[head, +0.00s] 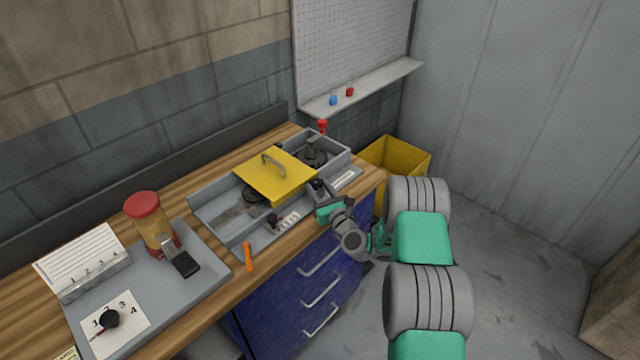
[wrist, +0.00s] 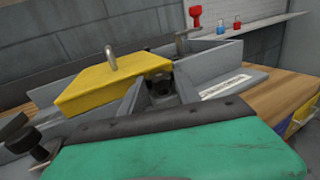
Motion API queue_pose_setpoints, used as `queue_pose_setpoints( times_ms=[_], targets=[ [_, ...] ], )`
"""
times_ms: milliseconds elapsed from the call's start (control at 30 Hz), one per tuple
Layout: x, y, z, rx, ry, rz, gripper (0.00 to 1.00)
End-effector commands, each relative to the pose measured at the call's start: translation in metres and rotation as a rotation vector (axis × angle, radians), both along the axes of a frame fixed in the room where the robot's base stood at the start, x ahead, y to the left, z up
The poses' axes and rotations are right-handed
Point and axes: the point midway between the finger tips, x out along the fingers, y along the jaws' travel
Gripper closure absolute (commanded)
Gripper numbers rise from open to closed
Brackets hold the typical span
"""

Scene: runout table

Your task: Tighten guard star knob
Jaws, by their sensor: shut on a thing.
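The yellow guard (head: 275,176) with a grey handle lies across the grey runout box; it also shows in the wrist view (wrist: 108,82). A black star knob (head: 318,184) is at the box's front side, right of the guard. My gripper (head: 320,191) is shut on this knob, which appears dark between grey fingers in the wrist view (wrist: 161,87). The fingers partly hide the knob. A second black knob (head: 273,219) stands further left on the front side and shows at the wrist view's left edge (wrist: 25,138). It is apart from my gripper.
An orange tool (head: 248,256) lies by the table's front edge. A red-topped jar (head: 153,225) stands on a grey tray (head: 205,245) at left. A red handle (head: 322,126) rises behind the box. A yellow bin (head: 405,158) stands beyond the table's right end.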

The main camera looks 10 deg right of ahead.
Motion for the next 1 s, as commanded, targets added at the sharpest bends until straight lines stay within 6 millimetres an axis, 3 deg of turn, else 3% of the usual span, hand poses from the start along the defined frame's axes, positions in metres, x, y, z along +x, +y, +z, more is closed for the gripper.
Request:
queue_pose_setpoints(
  times_ms=[667, 700, 933, 1000],
  targets=[
    [-0.0002, 0.0020, -0.0003, 0.001, 0.000, -0.084, 1.00],
    [-0.0002, 0.0020, -0.0003, 0.001, 0.000, -0.084, 0.59],
    [-0.0001, 0.0020, -0.0001, 0.001, 0.000, -0.084, 0.40],
    [-0.0001, 0.0023, 0.0000, 0.001, 0.000, -0.083, 0.40]
  ],
)
